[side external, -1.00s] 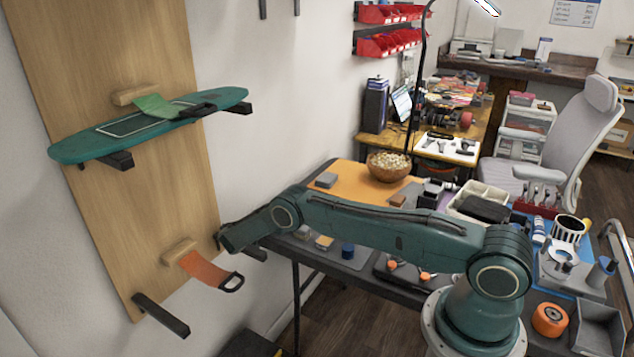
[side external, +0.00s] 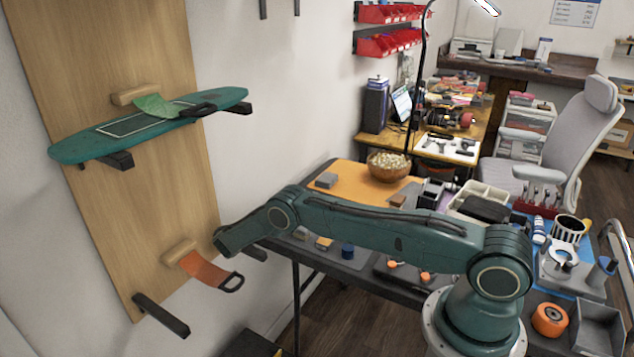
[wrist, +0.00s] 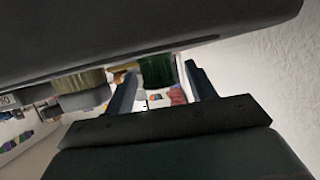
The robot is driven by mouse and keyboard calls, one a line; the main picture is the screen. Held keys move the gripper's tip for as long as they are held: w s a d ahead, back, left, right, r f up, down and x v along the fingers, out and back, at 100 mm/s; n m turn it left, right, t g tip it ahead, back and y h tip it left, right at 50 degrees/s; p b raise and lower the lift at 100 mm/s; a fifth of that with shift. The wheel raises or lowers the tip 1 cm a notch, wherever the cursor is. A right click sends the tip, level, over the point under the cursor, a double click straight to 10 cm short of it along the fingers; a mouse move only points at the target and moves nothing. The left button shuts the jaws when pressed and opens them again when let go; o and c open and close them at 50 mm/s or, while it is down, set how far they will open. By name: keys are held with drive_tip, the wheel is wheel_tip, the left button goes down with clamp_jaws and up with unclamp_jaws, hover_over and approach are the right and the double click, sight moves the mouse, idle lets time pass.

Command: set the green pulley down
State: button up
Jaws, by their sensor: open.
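A dark green ribbed cylinder, which looks like the green pulley (wrist: 156,71), shows in the wrist view. It stands against the edge of a broad dark surface (wrist: 150,30). My gripper (wrist: 161,80) is open, with one finger to either side of the green cylinder in the picture. I cannot tell whether the fingers touch it. In the side external view my arm reaches left to the wall, and its fingers and the green pulley cannot be made out there.
A beige-topped cylinder (wrist: 82,82) is left of the green one. In the side view, a wooden wall panel (side external: 170,190) carries a green skateboard deck (side external: 150,128), an orange strap (side external: 207,270) and a black bracket (side external: 160,315). The workbench (side external: 345,178) behind my arm is crowded.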

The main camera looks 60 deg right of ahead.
drive_tip(key=shift+a+r, duration=0.25)
drive_tip(key=shift+r, duration=1.65)
drive_tip(key=shift+a+r, duration=0.2)
drive_tip(key=shift+r, duration=1.65)
drive_tip(key=shift+o, duration=0.6)
